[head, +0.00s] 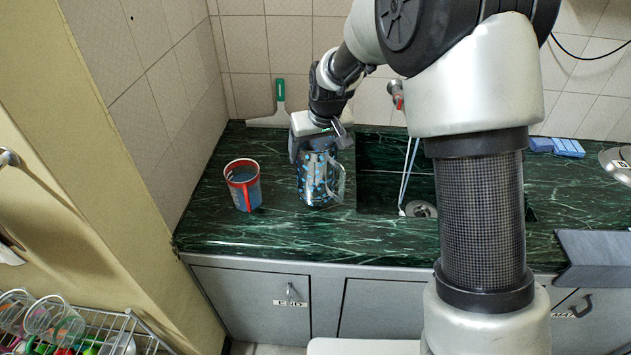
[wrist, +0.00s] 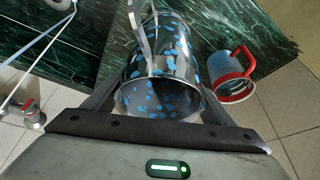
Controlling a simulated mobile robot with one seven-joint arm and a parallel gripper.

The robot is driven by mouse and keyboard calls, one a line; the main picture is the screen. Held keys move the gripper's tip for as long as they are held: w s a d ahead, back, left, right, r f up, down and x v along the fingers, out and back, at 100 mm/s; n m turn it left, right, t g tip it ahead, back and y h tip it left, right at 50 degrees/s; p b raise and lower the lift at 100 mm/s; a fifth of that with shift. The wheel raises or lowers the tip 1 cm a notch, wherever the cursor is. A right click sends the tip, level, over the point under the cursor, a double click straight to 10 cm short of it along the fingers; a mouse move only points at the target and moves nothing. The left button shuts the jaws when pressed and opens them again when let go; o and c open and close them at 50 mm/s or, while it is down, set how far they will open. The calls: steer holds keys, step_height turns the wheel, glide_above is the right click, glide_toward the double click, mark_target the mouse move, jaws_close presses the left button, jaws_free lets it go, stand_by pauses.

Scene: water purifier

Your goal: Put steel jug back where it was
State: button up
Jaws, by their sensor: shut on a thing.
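The steel jug (head: 318,178), shiny with blue spots, stands upright on or just above the green marble counter (head: 285,235), left of the sink. I cannot tell whether its base touches the counter. Its handle faces right in the head view. My gripper (head: 318,138) comes from above and is shut on the jug near its rim. In the wrist view the jug (wrist: 158,80) sits between the fingers of my gripper (wrist: 160,105), with its open mouth towards the camera. Its far side and base are partly hidden.
A clear measuring jug with a red rim and handle (head: 243,185) stands left of the steel jug, a short gap apart. The sink (head: 385,190) lies to the right. A white and green squeegee (head: 272,112) leans at the back wall. The counter's front left is clear.

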steer(key=shift+f, duration=2.85)
steer(key=shift+f, duration=0.2)
steer(key=o, duration=2)
steer(key=shift+o, duration=0.2)
